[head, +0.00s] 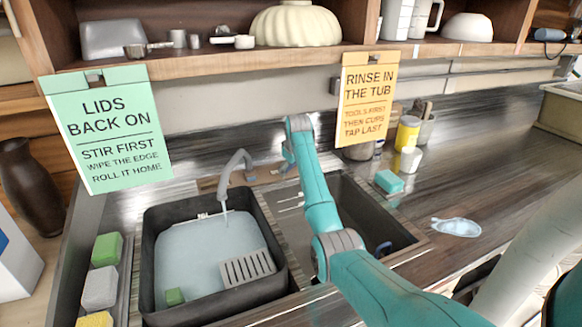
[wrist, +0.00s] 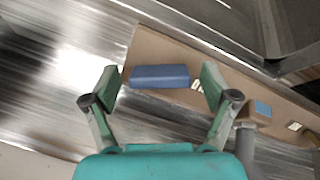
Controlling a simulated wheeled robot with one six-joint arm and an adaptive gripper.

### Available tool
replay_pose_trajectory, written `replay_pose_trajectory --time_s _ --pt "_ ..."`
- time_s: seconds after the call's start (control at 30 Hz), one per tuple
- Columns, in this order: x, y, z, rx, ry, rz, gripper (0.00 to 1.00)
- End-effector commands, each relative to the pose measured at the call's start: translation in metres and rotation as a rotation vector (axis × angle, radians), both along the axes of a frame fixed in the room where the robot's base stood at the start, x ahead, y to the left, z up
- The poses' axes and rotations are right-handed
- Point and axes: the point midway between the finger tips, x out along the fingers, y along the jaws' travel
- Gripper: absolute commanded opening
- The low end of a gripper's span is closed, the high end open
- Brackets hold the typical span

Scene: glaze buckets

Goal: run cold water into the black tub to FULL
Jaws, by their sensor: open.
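The black tub (head: 153,262) stands in the left basin, holding pale water (head: 195,250) well up its walls. A thin stream seems to fall from the grey spout (head: 236,165) into it. Small white marks show on the tub's back wall, too small to read. A grey slotted piece (head: 248,267) and a green block (head: 175,297) are in the tub. My gripper (wrist: 160,80) is open, its fingers on either side of a blue bar (wrist: 160,76) on the brown ledge (wrist: 145,45); contact is unclear. In the head view my arm mostly hides the gripper.
The right basin (head: 385,225) lies beneath my arm. Sponges (head: 100,287) line the left edge. A teal sponge (head: 389,181), yellow jar (head: 407,134) and clear puddle-like patch (head: 456,227) are on the right counter. Two signs (head: 107,130) (head: 367,100) hang from the shelf.

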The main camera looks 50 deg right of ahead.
Motion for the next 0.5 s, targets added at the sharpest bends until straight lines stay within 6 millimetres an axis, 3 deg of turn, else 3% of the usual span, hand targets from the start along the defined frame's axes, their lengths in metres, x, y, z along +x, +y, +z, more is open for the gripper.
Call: replay_pose_trajectory --time_s 0.17,0.27,0.4,0.43,0.5 --pt "0.0001 0.0 0.0 0.0 0.0 0.0 0.85" --pt "0.0001 0.0 0.0001 0.0 0.0 0.0 0.65" --pt "0.0 0.0 0.0001 0.0 0.0 0.0 0.3" --pt "0.0 0.0 0.0001 0.0 0.0 0.0 0.25" --pt "0.0 0.0 0.0001 0.0 0.0 0.0 0.25"
